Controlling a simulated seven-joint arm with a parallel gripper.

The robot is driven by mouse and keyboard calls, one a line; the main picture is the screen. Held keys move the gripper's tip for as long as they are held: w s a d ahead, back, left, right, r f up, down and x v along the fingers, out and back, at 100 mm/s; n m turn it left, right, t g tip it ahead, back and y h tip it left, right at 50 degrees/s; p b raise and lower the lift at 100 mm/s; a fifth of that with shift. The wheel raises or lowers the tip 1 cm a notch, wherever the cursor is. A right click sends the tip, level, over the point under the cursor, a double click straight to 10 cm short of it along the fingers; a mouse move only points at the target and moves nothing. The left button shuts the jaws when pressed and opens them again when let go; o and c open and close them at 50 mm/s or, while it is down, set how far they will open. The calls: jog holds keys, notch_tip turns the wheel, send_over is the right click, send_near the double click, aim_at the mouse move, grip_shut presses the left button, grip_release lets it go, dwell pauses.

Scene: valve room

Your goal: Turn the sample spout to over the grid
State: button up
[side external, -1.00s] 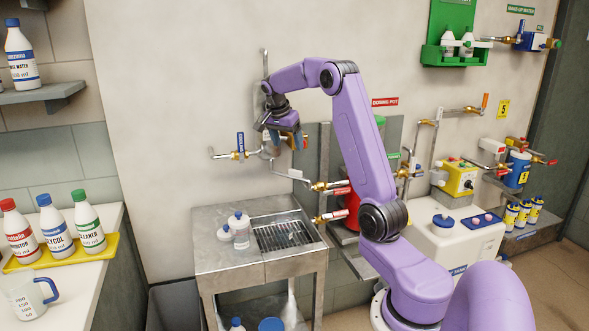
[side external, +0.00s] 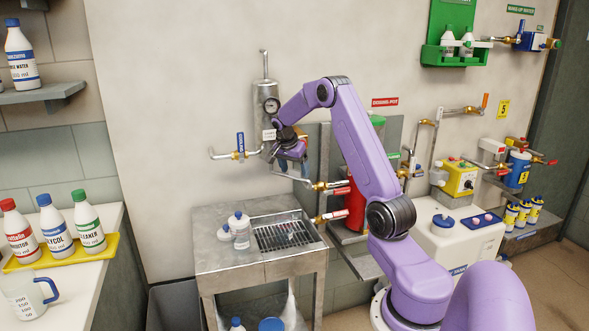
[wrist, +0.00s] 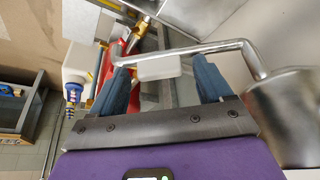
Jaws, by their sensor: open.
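The sample spout (wrist: 205,48) is a thin bent metal pipe with a white tag (wrist: 158,68). In the wrist view it runs from a metal cylinder (wrist: 290,110) at the right across my fingertips to the left. In the side view, part of the spout (side external: 290,177) shows below my gripper (side external: 295,168), which hides the rest. My gripper (wrist: 163,78) is open; the tag appears between its blue fingers. I cannot tell whether they touch the pipe. The grid (side external: 285,236) is set in the metal sink top, below and slightly left of the spout's outer end.
White bottles (side external: 240,230) stand on the sink top (side external: 215,255), left of the grid.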

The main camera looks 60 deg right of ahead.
grip_shut()
jog(key=shift+a, duration=0.15)
jog(key=w+a+m+g+y, duration=0.1)
jog(key=w+a+m+g, duration=0.2)
jog(key=a+m, duration=0.3)
jog(key=shift+w+m+y, duration=0.2)
jog(key=shift+m+y, duration=0.1)
jog(key=shift+m, duration=1)
jog(key=shift+a, duration=0.1)
grip_release()
